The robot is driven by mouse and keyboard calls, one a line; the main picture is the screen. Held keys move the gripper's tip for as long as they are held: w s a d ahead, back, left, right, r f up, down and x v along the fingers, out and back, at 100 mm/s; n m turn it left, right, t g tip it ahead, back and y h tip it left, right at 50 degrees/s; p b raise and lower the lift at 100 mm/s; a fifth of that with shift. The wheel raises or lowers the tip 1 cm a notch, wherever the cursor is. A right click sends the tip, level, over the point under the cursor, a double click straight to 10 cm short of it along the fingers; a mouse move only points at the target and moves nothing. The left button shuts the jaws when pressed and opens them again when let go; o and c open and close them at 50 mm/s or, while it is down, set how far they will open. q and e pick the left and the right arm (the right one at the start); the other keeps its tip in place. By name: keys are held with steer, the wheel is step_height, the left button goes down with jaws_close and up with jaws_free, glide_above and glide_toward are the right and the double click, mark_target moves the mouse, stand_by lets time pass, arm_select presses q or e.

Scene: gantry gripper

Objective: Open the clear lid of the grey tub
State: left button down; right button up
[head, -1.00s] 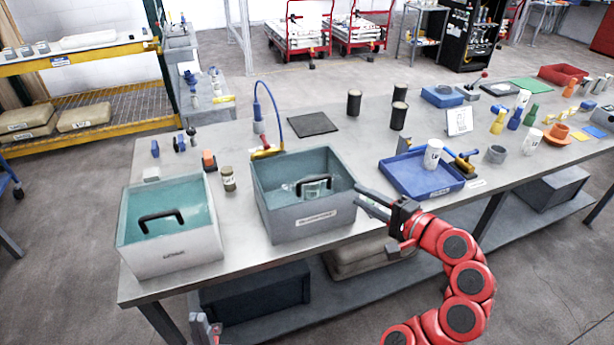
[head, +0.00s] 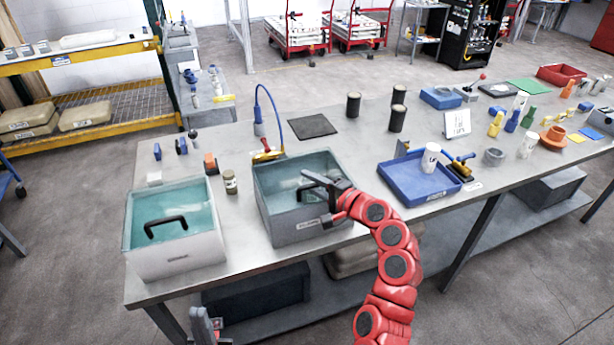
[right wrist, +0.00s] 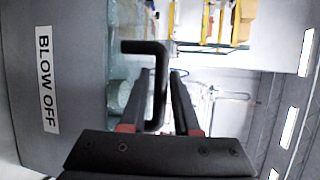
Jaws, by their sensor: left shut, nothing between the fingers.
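The grey tub (head: 305,231) stands on the workbench, and its label reads "BLOW OFF" in the right wrist view (right wrist: 48,80). Its clear, teal-tinted lid (head: 290,170) lies across the top. The lid's black handle (right wrist: 158,65) is largely hidden behind my right gripper in the head view. My right gripper (head: 307,182) is over the tub from the right. In the right wrist view its two fingers stand apart on either side of the handle bar, with a gap visible. My left gripper (head: 206,325) is shut and empty, low in front of the bench.
A paler tub (head: 178,260) with a teal lid and black handle stands to the left, a small jar (head: 230,182) between the tubs. A blue tray (head: 420,197) holding a white cup is to the right. A blue-hosed tool (head: 265,130) stands behind the grey tub.

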steer(key=shift+w+a+f, duration=0.15)
steer(key=shift+w+a, duration=0.3)
steer(key=shift+w, duration=0.05)
steer(key=shift+c, duration=0.3)
jaws_close()
stand_by(1.0)
